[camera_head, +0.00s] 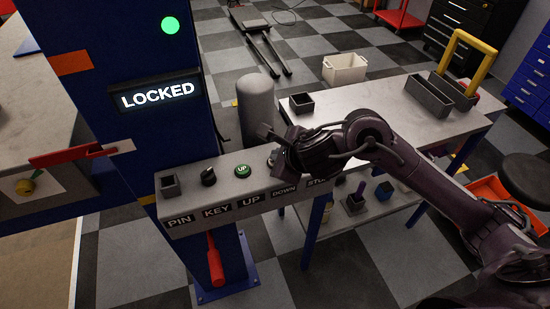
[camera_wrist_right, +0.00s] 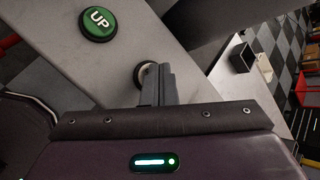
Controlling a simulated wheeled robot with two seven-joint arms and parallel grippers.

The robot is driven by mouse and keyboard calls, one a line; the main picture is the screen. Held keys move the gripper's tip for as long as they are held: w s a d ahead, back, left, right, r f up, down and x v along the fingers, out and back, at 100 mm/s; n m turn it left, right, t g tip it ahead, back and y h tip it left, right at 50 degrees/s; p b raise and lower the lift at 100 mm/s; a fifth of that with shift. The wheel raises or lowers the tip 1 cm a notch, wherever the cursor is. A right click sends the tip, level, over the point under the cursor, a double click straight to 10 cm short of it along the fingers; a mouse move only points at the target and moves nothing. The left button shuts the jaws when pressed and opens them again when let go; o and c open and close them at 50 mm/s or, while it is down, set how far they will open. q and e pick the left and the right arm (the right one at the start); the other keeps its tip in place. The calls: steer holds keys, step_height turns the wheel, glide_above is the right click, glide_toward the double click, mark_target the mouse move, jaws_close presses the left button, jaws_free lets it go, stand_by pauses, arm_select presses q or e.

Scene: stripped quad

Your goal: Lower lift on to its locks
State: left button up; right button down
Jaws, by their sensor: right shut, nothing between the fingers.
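The control box (camera_head: 222,188) on the blue lift post (camera_head: 112,58) carries labels PIN, KEY, UP, DOWN and a partly covered one. The display (camera_head: 157,95) on the post reads LOCKED, below a lit green lamp (camera_head: 170,25). The green UP button (camera_head: 243,171) is uncovered; it also shows in the right wrist view (camera_wrist_right: 98,24). My right gripper (camera_head: 275,150) is shut and empty, at the DOWN position. In the right wrist view its fingers (camera_wrist_right: 158,85) overlap a round button (camera_wrist_right: 142,72), mostly hidden behind them. I cannot tell whether they touch it. My left gripper is not in view.
A black key switch (camera_head: 208,176) and a square pin socket (camera_head: 169,185) sit left of UP. A red-handled lever (camera_head: 215,262) hangs below the box. A grey cylinder (camera_head: 256,108) stands behind. A workbench (camera_head: 385,115) with bins lies to the right, under my right arm.

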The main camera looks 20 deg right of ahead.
steer(key=shift+r+p, duration=0.4)
steer(key=shift+r, duration=0.35)
step_height(320, 180, up, 5)
steer(key=p, duration=0.4)
stand_by(0.6)
